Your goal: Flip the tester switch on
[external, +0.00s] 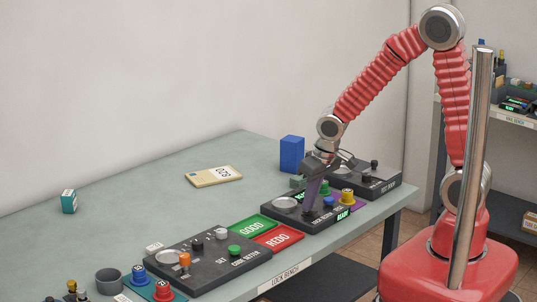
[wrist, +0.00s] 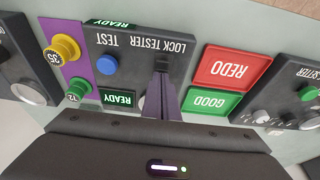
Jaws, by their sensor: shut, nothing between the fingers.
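The lock tester (external: 283,213) is a dark box on the lock bench, with a round pale plate, a blue button (external: 329,202) and green displays reading READY. It fills the middle of the wrist view (wrist: 183,42), upside down. My gripper (external: 308,208) is shut and empty, its purple fingers pointing down at the tester. In the wrist view the fingertips (wrist: 162,78) are beside a small dark switch (wrist: 162,62) under the LOCK TESTER lettering. The fingers partly hide it, and I cannot tell its position or whether they touch it.
Green GOOD (external: 251,227) and red REDO (external: 277,238) trays lie beside the tester. The code setter (external: 210,262) is nearer the camera. Yellow and green numbered knobs stand on a purple mat (wrist: 78,88) beside the tester. A blue block (external: 291,154) stands behind.

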